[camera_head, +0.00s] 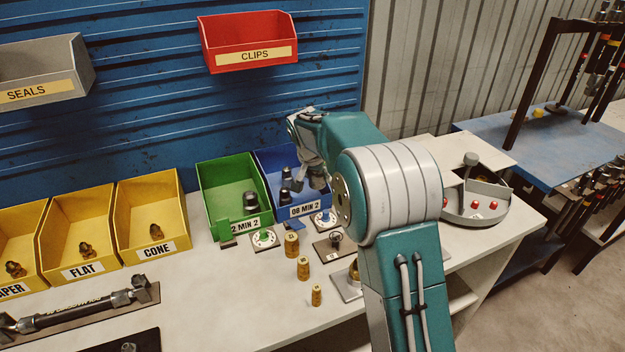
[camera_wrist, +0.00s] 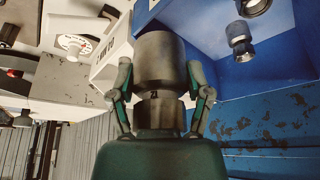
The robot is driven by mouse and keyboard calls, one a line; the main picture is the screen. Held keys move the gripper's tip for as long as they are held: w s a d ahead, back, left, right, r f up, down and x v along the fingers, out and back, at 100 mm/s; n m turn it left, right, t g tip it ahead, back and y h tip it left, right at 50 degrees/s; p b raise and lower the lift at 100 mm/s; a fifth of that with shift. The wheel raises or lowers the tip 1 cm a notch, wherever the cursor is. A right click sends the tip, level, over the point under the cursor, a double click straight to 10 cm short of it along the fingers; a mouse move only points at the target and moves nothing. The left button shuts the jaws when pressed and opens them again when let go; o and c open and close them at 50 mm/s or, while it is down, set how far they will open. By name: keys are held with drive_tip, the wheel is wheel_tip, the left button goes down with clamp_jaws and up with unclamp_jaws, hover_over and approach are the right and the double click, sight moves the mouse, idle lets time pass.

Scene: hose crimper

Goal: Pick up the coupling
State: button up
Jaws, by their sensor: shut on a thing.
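My gripper (camera_wrist: 160,84) is shut on a grey metal coupling (camera_wrist: 158,58) with a wide smooth sleeve and a narrower nut end. A finger presses on each side of it. Other dark couplings (camera_head: 286,174) are in the blue bin; one also shows in the wrist view (camera_wrist: 239,40). I cannot tell how far the held coupling is above the bin floor.
A green bin (camera_head: 209,187) with a dark coupling stands to the left, then yellow bins (camera_head: 152,204) with brass fittings. Brass pieces (camera_head: 303,268) and small dial plates (camera_head: 264,239) are on the table in front. A grey round tray (camera_head: 478,219) is at right.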

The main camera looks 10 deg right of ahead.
drive_tip(key=s+d+r, duration=0.1)
drive_tip(key=s+r, duration=0.2)
drive_tip(key=s, duration=0.5)
drive_tip(key=shift+s+d+r, duration=0.15)
drive_tip(key=shift+d+r, duration=0.2)
